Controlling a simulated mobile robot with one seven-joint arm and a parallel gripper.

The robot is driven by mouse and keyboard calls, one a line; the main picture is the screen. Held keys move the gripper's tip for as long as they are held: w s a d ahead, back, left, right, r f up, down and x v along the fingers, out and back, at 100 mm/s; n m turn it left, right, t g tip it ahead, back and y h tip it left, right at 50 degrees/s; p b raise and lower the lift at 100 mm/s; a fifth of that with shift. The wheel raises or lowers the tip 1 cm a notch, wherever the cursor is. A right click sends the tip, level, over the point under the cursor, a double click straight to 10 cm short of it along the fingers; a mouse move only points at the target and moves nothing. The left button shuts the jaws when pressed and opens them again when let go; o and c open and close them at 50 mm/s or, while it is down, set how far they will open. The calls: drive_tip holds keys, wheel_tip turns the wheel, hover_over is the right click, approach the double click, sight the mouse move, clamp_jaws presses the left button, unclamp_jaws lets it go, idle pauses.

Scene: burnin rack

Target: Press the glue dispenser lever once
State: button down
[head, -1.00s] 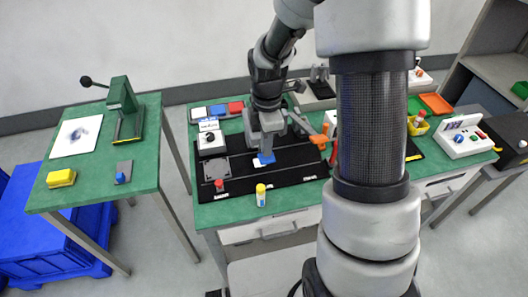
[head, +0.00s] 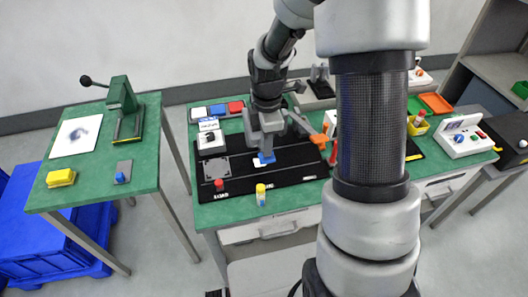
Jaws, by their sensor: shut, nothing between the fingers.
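A grey lever with an orange end (head: 318,138) slants down to the right over the black mat, beside my gripper; it looks like the glue dispenser lever. The dispenser's body is largely hidden behind my arm and gripper. My gripper (head: 267,151) points down over the mat, shut and empty, left of the orange end. Just below its tips a small blue piece (head: 266,158) shows by a white card (head: 260,164). I cannot tell whether the gripper touches the lever or the blue piece.
A yellow-capped bottle (head: 261,195) stands at the front table edge. A red button (head: 219,184) and a white box with a knob (head: 211,140) are left. A green press (head: 124,110) stands on the left table. My arm hides much of the right bench.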

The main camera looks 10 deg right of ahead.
drive_tip(key=shift+f+b, duration=0.3)
drive_tip(key=shift+f, duration=0.6)
drive_tip(key=shift+f+b, duration=0.15)
drive_tip(key=shift+b, duration=0.2)
drive_tip(key=shift+f, duration=0.4)
wheel_tip(320, 180, up, 11)
drive_tip(key=p, duration=0.8)
drive_tip(key=shift+s, duration=0.2)
idle(0.6)
